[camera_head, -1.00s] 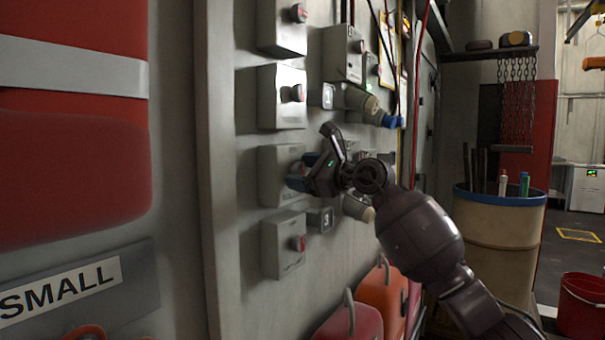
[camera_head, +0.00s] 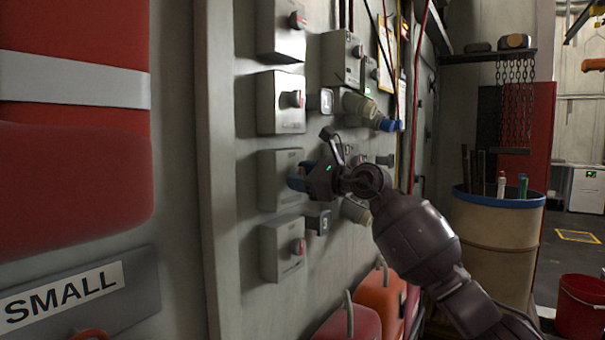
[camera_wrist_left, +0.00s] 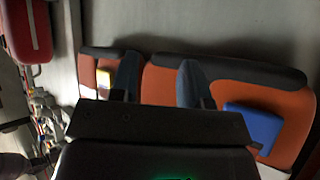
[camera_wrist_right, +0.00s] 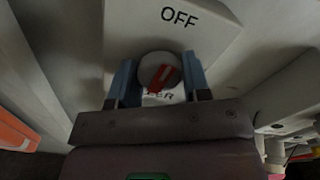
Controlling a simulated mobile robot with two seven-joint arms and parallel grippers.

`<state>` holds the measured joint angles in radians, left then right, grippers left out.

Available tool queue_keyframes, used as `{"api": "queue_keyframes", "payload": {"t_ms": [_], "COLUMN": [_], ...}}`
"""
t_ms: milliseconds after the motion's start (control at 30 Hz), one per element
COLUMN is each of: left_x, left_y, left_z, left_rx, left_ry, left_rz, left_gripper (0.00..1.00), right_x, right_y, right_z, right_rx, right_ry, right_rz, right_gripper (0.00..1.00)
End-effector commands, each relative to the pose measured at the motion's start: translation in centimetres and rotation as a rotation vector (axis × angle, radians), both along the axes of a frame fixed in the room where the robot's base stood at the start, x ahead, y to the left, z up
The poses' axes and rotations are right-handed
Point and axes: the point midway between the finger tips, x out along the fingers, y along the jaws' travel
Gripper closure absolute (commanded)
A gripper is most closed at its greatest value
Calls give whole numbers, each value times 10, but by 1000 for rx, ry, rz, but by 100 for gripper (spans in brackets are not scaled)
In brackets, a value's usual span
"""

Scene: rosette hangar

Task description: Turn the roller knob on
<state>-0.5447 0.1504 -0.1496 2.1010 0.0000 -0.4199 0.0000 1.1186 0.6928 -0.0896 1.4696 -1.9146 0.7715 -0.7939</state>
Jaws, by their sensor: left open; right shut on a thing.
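The roller knob (camera_wrist_right: 160,72) is a round grey knob with a red bar, on a light grey box (camera_head: 270,180) on the wall panel. In the right wrist view the box reads "OFF" above the knob, and part of a word ending in "LER" shows below it. The red bar is tilted, running from upper right to lower left. My right gripper (camera_head: 300,178) is shut on the knob, with a blue finger on each side (camera_wrist_right: 160,80). In the head view the gripper hides the knob. My left gripper (camera_wrist_left: 158,80) is open and empty, seen only in its wrist view.
Similar boxes with red-marked knobs sit above (camera_head: 281,102) and below (camera_head: 283,248) on the panel. Plugs and cables (camera_head: 370,110) are to the right. Orange cases (camera_wrist_left: 215,90) lie beyond my left fingers. A blue-rimmed barrel (camera_head: 500,240) stands at the right.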

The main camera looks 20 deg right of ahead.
Motion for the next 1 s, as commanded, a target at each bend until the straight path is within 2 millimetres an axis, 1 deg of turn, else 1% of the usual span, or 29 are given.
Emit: {"api": "queue_keyframes", "payload": {"t_ms": [33,233,633,1000], "left_x": [3,3,-14,0], "left_y": [0,3,8,7], "left_z": [9,26,59,131], "left_rx": [0,2,-4,-4], "left_ry": [-14,-30,-28,-75], "left_rz": [0,6,31,28], "left_gripper": [57,57,57,57], "right_x": [-2,-3,-2,0], "right_y": [0,-1,0,0], "right_z": [7,10,9,4], "right_rx": [20,141,440,716], "right_ry": [14,106,344,565], "right_rz": [0,-1,0,-2], "right_gripper": [80,80,80,80]}}
